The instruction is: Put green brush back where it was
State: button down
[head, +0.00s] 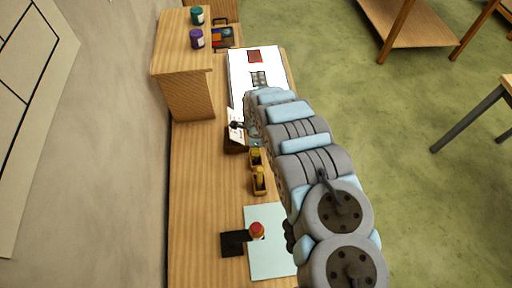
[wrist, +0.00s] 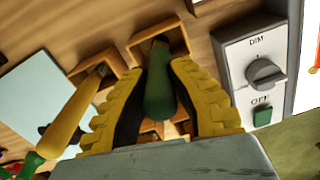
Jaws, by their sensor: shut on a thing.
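In the wrist view my gripper (wrist: 158,78) has its two yellow fingers closed around the green brush (wrist: 160,95). The brush's far end lies over the opening of a wooden holder (wrist: 177,35); I cannot tell whether it is inside. A second wooden holder (wrist: 80,72) stands to the left, with a yellow-handled tool (wrist: 65,128) with a green end at it. In the head view my arm hides the gripper and the green brush. Small wooden holders with yellowish tools (head: 260,175) show left of my arm.
A grey box with a DIM knob (wrist: 265,72) stands close right of the gripper. A pale blue sheet (head: 268,262), a black square (head: 233,244) and a red-topped jar (head: 257,230) lie nearer. A white panel (head: 240,72) and a raised wooden box (head: 188,95) are farther away.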

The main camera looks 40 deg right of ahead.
jog(key=c, duration=1.1)
grip_release()
jog(key=shift+r, duration=0.8)
jog(key=shift+r+b, duration=0.65)
jog(key=shift+r, duration=2.05)
jog(key=shift+r+p, duration=0.9)
jog(key=shift+r, duration=1.75)
